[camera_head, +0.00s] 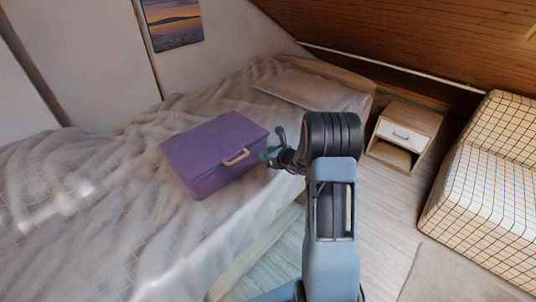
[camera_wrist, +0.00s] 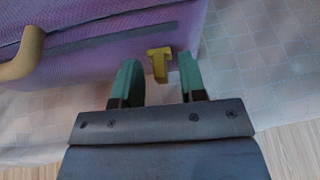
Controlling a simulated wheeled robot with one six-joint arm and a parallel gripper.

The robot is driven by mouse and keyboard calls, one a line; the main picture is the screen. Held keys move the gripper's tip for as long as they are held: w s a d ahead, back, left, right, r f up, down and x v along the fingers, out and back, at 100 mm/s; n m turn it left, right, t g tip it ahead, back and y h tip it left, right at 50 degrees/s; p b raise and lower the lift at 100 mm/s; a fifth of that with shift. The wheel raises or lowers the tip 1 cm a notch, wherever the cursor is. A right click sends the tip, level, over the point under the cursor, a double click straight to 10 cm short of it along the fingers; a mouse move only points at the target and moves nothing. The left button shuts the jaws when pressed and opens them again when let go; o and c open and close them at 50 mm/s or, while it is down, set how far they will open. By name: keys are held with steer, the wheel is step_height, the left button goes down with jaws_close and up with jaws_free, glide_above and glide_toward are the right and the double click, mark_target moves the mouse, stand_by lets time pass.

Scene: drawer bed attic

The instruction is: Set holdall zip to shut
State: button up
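The purple holdall (camera_head: 210,152) lies on the bed with its lid down and a pale handle (camera_head: 236,157) on its front side. In the wrist view the holdall (camera_wrist: 110,55) fills the upper left, with the handle (camera_wrist: 22,55) at the left edge. A dark grey zip track (camera_wrist: 115,38) runs along its side. A small yellow T-shaped zip pull (camera_wrist: 159,63) sits below the track's right end. My gripper (camera_wrist: 158,80) is open, its green fingers on either side of the pull; I cannot tell whether they touch it. In the head view my gripper (camera_head: 272,155) is beside the holdall's right end.
The bed (camera_head: 110,245) has a rumpled pale cover, with a pillow (camera_head: 305,90) at its far end. A nightstand (camera_head: 403,135) and a checked armchair (camera_head: 490,180) stand on the right. Bare floor (camera_head: 385,215) lies between bed and armchair.

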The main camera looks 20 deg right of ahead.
jaws_close()
stand_by(0.3)
stand_by(0.3)
